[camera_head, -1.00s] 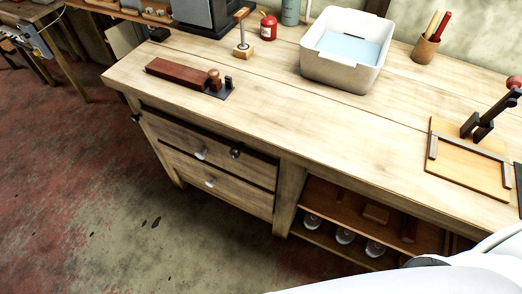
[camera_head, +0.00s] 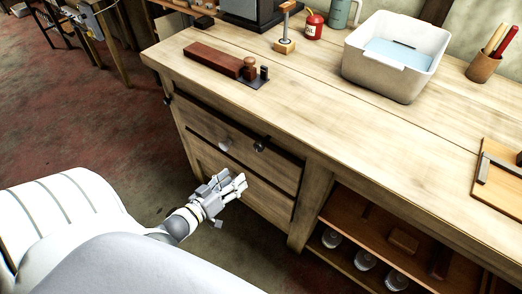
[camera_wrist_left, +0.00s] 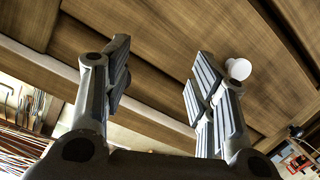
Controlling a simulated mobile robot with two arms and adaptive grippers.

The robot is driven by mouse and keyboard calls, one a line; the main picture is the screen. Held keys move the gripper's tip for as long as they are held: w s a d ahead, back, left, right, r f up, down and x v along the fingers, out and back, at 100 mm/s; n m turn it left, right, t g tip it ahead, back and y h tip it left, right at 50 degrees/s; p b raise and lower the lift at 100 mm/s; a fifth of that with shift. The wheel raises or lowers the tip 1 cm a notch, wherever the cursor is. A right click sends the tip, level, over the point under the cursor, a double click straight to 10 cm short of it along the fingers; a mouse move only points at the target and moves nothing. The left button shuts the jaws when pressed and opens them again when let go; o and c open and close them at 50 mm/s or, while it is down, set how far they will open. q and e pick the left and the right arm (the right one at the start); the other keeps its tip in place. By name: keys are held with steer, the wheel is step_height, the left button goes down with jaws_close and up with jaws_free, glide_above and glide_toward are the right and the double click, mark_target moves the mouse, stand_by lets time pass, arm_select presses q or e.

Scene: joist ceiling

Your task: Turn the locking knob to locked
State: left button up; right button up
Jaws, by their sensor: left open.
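A dark knob with a pale edge (camera_head: 261,145), which looks like the locking knob, sits on the upper drawer front (camera_head: 235,143) of the wooden workbench. A white round knob (camera_head: 225,146) is left of it. My left gripper (camera_head: 233,182) is open and empty, below both knobs and in front of the lower drawer. In the left wrist view, the open fingers (camera_wrist_left: 157,75) face the wooden fronts. A white knob (camera_wrist_left: 238,68) shows beside the right finger; I cannot tell which drawer it belongs to. The lock's setting is too small to read. My right gripper is not in view.
The bench top (camera_head: 330,120) overhangs the drawers. An open shelf (camera_head: 365,225) with jars is right of the drawers. The floor left of the bench is free.

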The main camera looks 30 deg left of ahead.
arm_select(q)
steer(key=t+h, duration=0.1)
steer(key=t, duration=0.1)
glide_toward(256, 148)
steer(key=w, duration=0.3)
steer(key=w+d, duration=0.1)
steer(key=w, duration=0.6)
steer(key=shift+d+r, duration=0.25)
steer(key=shift+w+d, duration=0.1)
steer(key=shift+w, duration=0.4)
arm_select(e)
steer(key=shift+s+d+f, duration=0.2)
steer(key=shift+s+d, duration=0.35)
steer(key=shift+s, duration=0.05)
arm_select(q)
steer(key=shift+c, duration=0.9)
steer(key=c, duration=0.9)
steer(key=shift+o, duration=0.2)
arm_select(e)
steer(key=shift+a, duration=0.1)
